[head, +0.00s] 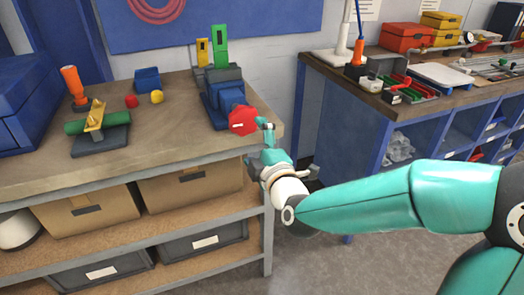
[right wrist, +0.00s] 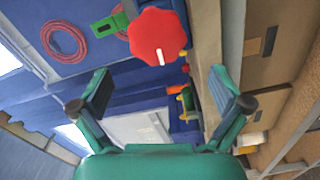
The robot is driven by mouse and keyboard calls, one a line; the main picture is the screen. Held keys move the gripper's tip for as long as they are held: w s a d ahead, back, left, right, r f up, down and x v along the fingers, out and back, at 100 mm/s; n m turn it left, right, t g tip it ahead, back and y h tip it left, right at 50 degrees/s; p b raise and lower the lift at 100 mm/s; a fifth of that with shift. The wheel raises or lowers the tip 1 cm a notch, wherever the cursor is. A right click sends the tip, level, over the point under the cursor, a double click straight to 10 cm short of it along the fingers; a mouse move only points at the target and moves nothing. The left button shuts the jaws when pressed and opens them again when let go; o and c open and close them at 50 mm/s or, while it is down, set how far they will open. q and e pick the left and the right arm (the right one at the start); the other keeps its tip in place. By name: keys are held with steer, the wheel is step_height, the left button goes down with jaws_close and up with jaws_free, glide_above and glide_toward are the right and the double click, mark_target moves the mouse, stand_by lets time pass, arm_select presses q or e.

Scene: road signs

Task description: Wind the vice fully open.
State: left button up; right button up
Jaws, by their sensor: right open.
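The blue vice (head: 222,98) stands at the right end of the wooden workbench. Its red lobed handwheel (head: 243,121) faces the bench's front right corner and has a white mark; it also shows at the top of the right wrist view (right wrist: 157,36), with the mark near its lower edge. How far apart the vice jaws are, I cannot tell. My right gripper (head: 267,126) is just right of the handwheel. In the right wrist view my right gripper (right wrist: 160,88) has its fingers wide apart with nothing between them, and the wheel lies beyond them. My left gripper is out of view.
A green block (head: 220,46) and a yellow block (head: 202,52) stand upright behind the vice. A second bench (head: 390,105) stands at the right.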

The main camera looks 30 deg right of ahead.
steer(key=s, duration=0.4)
steer(key=shift+a+f, duration=0.1)
steer(key=shift+a, duration=0.2)
